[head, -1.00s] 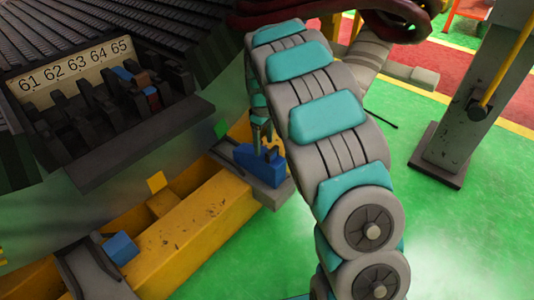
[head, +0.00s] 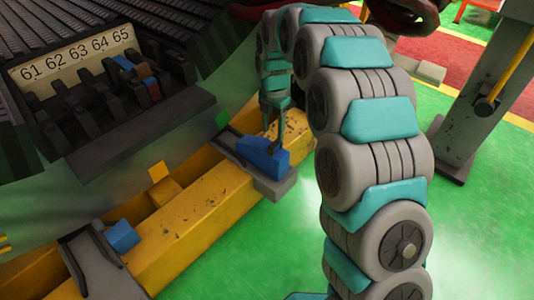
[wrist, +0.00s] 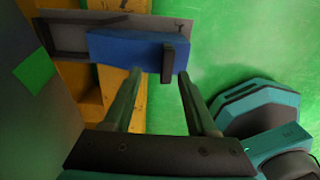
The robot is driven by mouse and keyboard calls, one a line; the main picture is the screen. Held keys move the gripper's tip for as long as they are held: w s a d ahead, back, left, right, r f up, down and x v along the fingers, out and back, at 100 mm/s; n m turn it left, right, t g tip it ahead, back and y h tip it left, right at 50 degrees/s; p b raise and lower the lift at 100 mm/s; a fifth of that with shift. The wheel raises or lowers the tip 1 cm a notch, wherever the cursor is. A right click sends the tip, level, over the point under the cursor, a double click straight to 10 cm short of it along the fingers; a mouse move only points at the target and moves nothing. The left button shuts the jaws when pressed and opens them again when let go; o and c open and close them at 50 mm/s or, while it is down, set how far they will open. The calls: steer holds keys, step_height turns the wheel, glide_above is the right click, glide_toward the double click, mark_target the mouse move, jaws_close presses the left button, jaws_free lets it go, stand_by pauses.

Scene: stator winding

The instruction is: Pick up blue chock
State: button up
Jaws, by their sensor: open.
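A blue chock (head: 262,156) with a dark upright handle sits on a grey plate (head: 277,190) at the end of the yellow beam. In the wrist view the blue chock (wrist: 135,50) lies just beyond my fingertips, with its dark handle (wrist: 168,62) between the two finger lines. My gripper (wrist: 160,74) is open and empty, with one finger to each side of the handle. In the head view my gripper (head: 275,135) hangs at the chock's upper right side; whether it touches the chock I cannot tell.
A second blue block (head: 123,236) sits lower left by a dark grey bracket. The yellow beam (head: 195,215) runs beside the large stator with slots numbered 61 to 65 (head: 75,62). A grey post (head: 470,120) stands at the right. Green floor is open between.

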mark_target(274, 143)
steer(key=f, duration=0.4)
steer(key=f+b, duration=0.1)
steer(key=f, duration=0.1)
steer(key=shift+s+d, duration=0.1)
steer(key=shift+s, duration=0.15)
jaws_close()
stand_by(0.5)
